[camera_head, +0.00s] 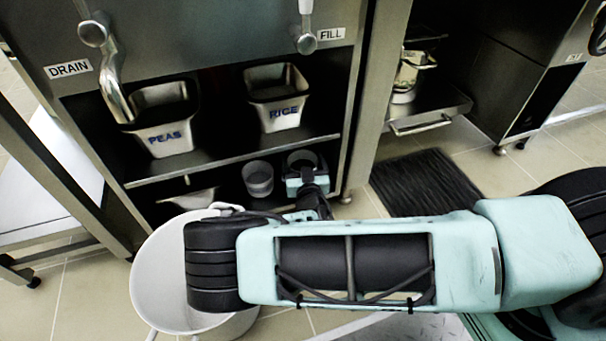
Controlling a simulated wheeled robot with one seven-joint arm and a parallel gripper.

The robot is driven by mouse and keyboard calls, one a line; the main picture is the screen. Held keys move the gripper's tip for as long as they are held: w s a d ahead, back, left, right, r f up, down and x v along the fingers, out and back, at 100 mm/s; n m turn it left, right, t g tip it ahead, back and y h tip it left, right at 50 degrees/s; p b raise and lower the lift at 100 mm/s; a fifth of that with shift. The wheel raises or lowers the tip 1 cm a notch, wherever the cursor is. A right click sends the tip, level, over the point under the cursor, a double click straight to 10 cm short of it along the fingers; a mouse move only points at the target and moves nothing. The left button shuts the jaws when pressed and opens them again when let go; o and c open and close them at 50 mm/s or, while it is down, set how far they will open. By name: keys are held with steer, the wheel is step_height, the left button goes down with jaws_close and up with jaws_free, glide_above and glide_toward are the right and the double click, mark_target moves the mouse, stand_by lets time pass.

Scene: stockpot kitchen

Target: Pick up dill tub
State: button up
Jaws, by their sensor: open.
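No label reading DILL is visible, so I cannot tell which container is the dill tub. On the lower shelf of the steel cabinet stands a small grey round container (258,179), unlabelled from here. A pale tub (190,197) shows partly to its left, its front hidden by the pot rim. My gripper (303,160) is at the lower shelf opening, just right of the grey container and apart from it. It is open; its fingertips are hard to make out, and the space beyond it is hidden.
The PEAS tub (163,122) and RICE tub (277,100) stand on the upper shelf (225,160). A large white pot (160,275) is on the floor in front, partly behind my arm. A tap (113,80) hangs at the left. A black mat (425,183) lies to the right.

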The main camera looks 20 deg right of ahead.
steer(key=shift+c, duration=0.3)
steer(key=c, duration=0.7)
steer(key=shift+r+p, duration=0.75)
steer(key=shift+r, duration=0.1)
steer(key=r+p, duration=0.1)
steer(key=s+r+p, duration=0.1)
steer(key=shift+a+r+p, duration=0.15)
steer(key=shift+p, duration=0.15)
steer(key=s+a+p, duration=0.1)
steer(key=s+p, duration=0.1)
steer(key=s, duration=0.3)
steer(key=s+a+p, duration=0.1)
steer(key=s, duration=0.5)
steer(key=s+a+p, duration=0.1)
steer(key=s+p, duration=0.1)
steer(key=s, duration=0.3)
steer(key=shift+s+a+f+p, duration=0.1)
steer(key=shift+s+f+p, duration=0.1)
steer(key=shift+s+p, duration=0.15)
